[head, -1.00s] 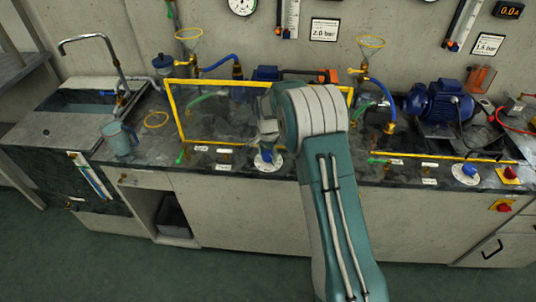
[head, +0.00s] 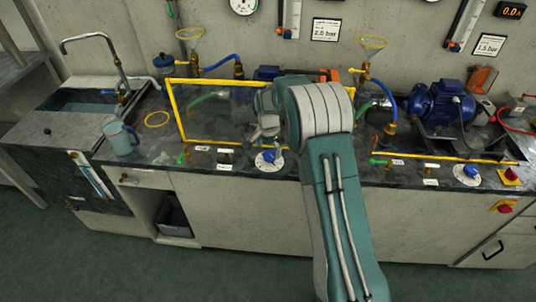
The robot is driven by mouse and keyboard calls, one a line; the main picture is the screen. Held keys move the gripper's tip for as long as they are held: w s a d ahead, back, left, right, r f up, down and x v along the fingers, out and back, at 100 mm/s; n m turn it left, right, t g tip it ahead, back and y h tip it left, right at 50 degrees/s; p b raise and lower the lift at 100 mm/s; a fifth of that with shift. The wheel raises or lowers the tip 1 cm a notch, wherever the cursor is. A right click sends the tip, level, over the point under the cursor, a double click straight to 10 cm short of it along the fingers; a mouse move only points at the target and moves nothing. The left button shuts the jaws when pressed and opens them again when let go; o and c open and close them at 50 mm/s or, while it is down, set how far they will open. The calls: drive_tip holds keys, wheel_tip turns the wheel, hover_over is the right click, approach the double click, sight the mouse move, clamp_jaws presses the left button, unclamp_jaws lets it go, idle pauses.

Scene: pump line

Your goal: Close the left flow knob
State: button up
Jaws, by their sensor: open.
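The left flow knob (head: 269,157) is a blue knob on a white round dial (head: 268,164) at the front edge of the bench, inside the left half of the line. My gripper (head: 266,136) is just above and behind this knob, partly hidden by my own arm. Its grey fingers point down and look apart from the knob, though the gap is hard to judge. The gripper is open and nothing shows between its fingers. A second blue knob (head: 470,170) on a white dial sits at the right part of the bench.
Small labelled valves (head: 224,157) line the bench edge left of the knob. A jug (head: 121,137) and sink (head: 85,99) are at left. A blue motor (head: 440,100) stands at right, with red switches (head: 505,209).

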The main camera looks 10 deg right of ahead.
sight(268, 154)
wheel_tip(268, 154, up, 10)
idle(0.3)
drive_tip(key=shift+a+f, duration=0.1)
drive_tip(key=shift+f, duration=0.05)
drive_tip(key=s+r+n+t, duration=0.3)
drive_tip(key=s+r+n, duration=0.2)
drive_tip(key=s+r, duration=1.2)
drive_tip(key=s+f+n+t, duration=0.2)
drive_tip(key=s+n, duration=0.3)
drive_tip(key=s, duration=1.4)
drive_tip(key=shift+s+d+n+t, duration=0.25)
drive_tip(key=shift+n+t, duration=0.05)
